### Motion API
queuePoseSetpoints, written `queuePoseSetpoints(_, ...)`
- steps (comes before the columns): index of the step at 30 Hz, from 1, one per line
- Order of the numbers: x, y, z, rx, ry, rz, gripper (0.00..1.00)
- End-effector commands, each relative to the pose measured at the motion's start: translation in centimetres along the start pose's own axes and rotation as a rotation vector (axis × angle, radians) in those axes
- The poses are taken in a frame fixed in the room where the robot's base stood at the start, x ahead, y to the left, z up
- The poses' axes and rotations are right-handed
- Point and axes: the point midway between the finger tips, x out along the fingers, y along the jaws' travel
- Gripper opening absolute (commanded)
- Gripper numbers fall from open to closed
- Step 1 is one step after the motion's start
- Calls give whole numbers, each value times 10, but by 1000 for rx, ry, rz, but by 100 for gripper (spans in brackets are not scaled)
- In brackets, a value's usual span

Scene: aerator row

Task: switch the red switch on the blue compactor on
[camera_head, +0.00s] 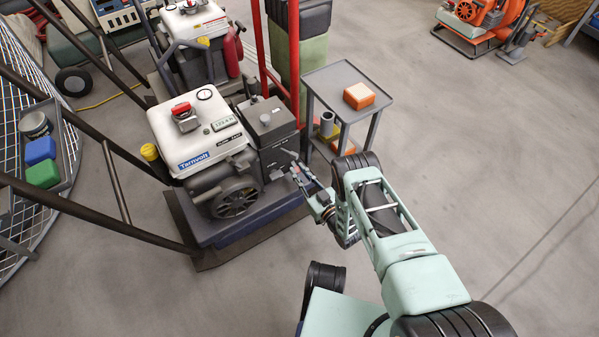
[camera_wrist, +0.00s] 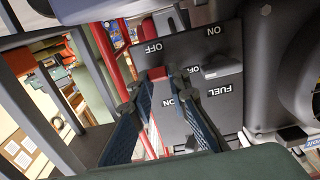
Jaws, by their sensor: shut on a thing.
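The blue compactor (camera_head: 270,217) stands left of centre in the head view, with a white tank labelled Tarnvolt and a dark engine over a blue-grey base. My gripper (camera_head: 296,168) is at the engine's right side. In the wrist view, my gripper (camera_wrist: 156,88) is in front of a dark panel (camera_wrist: 220,100) with ON, OFF and FUEL labels. Its fingers are shut on the red switch (camera_wrist: 157,73), of which a small part shows between the tips, between an OFF and an ON label. The fingers hide the rest, so I cannot tell its setting.
A dark fuel lever (camera_wrist: 222,67) sits beside the switch on the panel. A grey cart (camera_head: 334,82) with an orange-and-white block (camera_head: 359,96) stands close right of the compactor. A second machine (camera_head: 197,25) is behind.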

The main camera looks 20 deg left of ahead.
Motion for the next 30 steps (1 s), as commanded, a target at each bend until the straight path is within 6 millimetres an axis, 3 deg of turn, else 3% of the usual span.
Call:
queuePoseSetpoints(8,0,1,-12,0,-96,1,0)
queuePoseSetpoints(30,6,0,-37,-1,-689,0,0)
